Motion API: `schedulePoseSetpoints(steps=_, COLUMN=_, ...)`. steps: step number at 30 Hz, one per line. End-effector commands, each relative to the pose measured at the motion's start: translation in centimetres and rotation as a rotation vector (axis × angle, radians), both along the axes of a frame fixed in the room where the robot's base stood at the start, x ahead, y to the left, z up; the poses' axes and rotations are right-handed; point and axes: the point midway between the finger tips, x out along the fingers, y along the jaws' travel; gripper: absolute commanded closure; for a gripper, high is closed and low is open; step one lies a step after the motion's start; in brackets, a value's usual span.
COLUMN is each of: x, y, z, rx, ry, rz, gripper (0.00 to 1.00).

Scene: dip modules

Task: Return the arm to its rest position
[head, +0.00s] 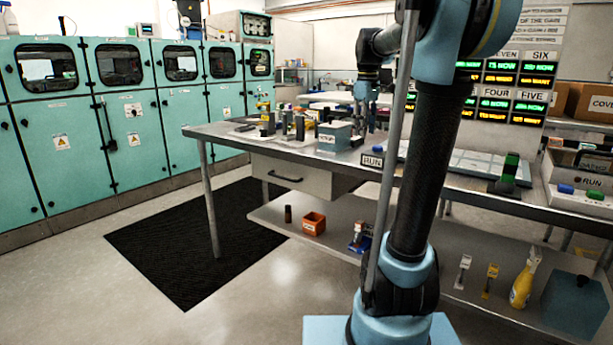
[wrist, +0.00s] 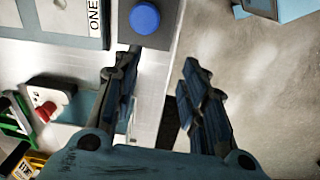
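My gripper (head: 368,100) hangs fingers-down over the far side of the workbench (head: 232,131) in the head view, at the end of my bent arm. In the wrist view my gripper (wrist: 162,70) has its two dark fingers spread apart, with nothing between them. Below the fingers are the bench edge and the grey floor. A round blue knob (wrist: 145,18) lies just beyond the left fingertip in that picture. In the head view my arm's column hides part of the bench.
A teal box (head: 333,137) and several small items stand on the bench left of my gripper. A green-topped device (head: 510,170) is at right. The lower shelf holds an orange bin (head: 313,223) and a yellow spray bottle (head: 525,280). A black mat (head: 190,250) lies on open floor.

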Motion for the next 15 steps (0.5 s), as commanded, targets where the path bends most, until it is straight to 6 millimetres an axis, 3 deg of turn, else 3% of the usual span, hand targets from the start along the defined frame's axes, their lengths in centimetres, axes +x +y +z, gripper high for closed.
schedulePoseSetpoints(steps=3, x=-3.7, y=0.0, z=-1.9, rx=0.005, ry=-0.014, rz=-0.083, gripper=0.61)
schedulePoseSetpoints(steps=15, x=-14.9, y=0.2, z=-10.0, rx=0.033, ry=-0.062, rz=-0.372, gripper=0.61)
